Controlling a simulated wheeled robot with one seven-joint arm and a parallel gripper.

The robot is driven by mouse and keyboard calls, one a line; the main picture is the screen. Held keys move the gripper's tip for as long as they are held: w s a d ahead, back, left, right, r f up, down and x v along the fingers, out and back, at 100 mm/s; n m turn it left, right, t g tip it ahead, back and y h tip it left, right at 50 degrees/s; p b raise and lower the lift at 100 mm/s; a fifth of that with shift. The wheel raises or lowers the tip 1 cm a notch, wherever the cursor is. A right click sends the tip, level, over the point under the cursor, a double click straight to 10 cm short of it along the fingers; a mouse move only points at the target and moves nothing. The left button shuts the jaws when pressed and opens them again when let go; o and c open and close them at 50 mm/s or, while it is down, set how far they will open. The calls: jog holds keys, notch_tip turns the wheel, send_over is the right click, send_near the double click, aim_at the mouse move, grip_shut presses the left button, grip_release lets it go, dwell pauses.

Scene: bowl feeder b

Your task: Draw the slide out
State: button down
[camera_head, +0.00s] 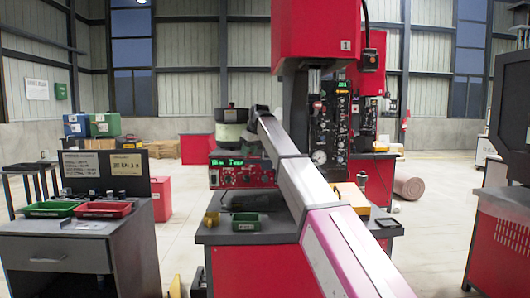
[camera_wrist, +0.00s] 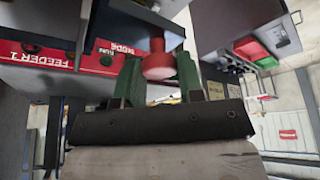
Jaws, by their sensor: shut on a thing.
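My gripper (camera_wrist: 158,78) shows in the wrist view with its two green fingers on either side of a round red knob (camera_wrist: 157,60). The fingers are shut on this knob, which sits against a dark part of the machine (camera_wrist: 125,22). I take the knob to be the slide's handle; the slide itself cannot be made out. In the head view my arm reaches from the lower right to the bowl feeder (camera_head: 232,118), and the knob and fingertips are hidden there.
A red controller (camera_head: 240,174) with a green display stands below the feeder. A green tray (camera_head: 246,222) lies on the grey bench top. A side cabinet (camera_head: 65,250) with a green and a red tray stands at left, with open floor between it and the bench.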

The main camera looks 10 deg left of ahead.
jog(key=s+a, duration=0.2)
jog(key=a, duration=0.9)
jog(key=shift+s+a, duration=0.2)
jog(key=shift+a, duration=0.3)
jog(key=c, duration=0.8)
grip_release()
jog(key=shift+a, duration=0.1)
jog(key=shift+o, duration=0.2)
jog(key=v, duration=1.1)
jog(key=shift+s+f, duration=0.1)
jog(key=shift+s, duration=0.05)
